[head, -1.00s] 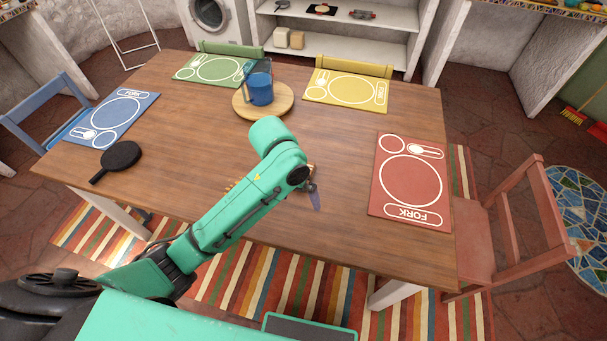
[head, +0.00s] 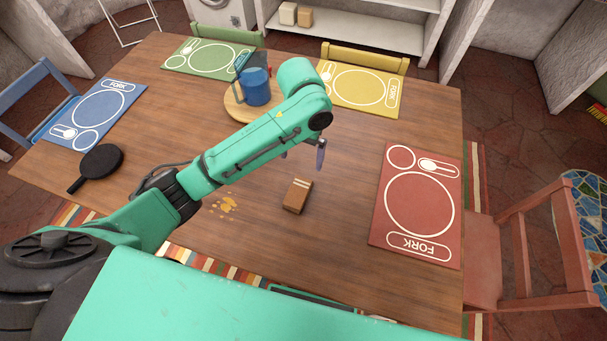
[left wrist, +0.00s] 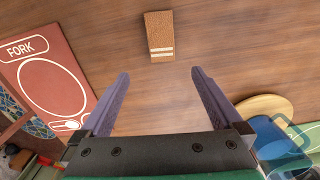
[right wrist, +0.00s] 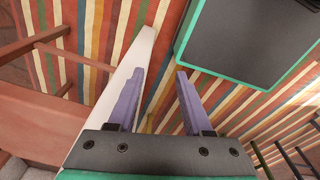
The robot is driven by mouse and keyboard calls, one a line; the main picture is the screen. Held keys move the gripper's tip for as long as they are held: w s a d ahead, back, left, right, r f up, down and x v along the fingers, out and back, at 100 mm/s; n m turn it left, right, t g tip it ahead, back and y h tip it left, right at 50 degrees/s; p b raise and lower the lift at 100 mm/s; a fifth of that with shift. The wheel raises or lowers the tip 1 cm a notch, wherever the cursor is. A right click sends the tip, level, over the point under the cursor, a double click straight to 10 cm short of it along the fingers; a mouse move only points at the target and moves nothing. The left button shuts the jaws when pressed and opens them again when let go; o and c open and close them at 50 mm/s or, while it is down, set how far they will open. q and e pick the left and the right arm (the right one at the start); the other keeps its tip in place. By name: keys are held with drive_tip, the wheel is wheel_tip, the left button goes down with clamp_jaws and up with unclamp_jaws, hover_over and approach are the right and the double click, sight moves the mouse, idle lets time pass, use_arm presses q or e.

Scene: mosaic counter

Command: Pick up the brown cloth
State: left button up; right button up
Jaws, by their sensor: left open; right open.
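The brown cloth (head: 297,195) is a small folded block with pale stripes near one end. It lies on the wooden table in the head view, left of the red placemat. In the left wrist view the cloth (left wrist: 158,36) is at the top middle, ahead of the fingertips and apart from them. My left gripper (head: 302,155) is open and empty above the table, on the far side of the cloth. Its two purple fingers also show in the left wrist view (left wrist: 158,85). My right gripper (right wrist: 160,80) is open and empty, below table level over the striped rug.
A yellow-brown spill (head: 226,204) lies left of the cloth. A blue mug (head: 257,88) and a clear pitcher stand on a round board (head: 236,107). A black pan (head: 101,160) lies at left. The red placemat (head: 381,225) is at right. Wood around the cloth is bare.

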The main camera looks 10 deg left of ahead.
use_arm(q)
drive_tip(key=f, duration=0.2)
drive_tip(key=s+f, duration=0.1)
drive_tip(key=f, duration=0.4)
drive_tip(key=shift+s+a+p, duration=0.1)
drive_tip(key=shift+s+p, duration=0.25)
drive_tip(key=f, duration=0.4)
drive_tip(key=f+p, duration=0.1)
drive_tip(key=f, duration=0.1)
drive_tip(key=shift+a+f, duration=0.25)
drive_tip(key=shift+f, duration=0.15)
drive_tip(key=c, duration=1.4)
wheel_tip(320, 180, up, 16)
drive_tip(key=f, duration=0.1)
wheel_tip(320, 180, up, 5)
drive_tip(key=p, duration=0.1)
hover_over(298, 191)
use_arm(e)
drive_tip(key=s+r, duration=0.2)
drive_tip(key=r, duration=0.1)
drive_tip(key=shift+s, duration=0.15)
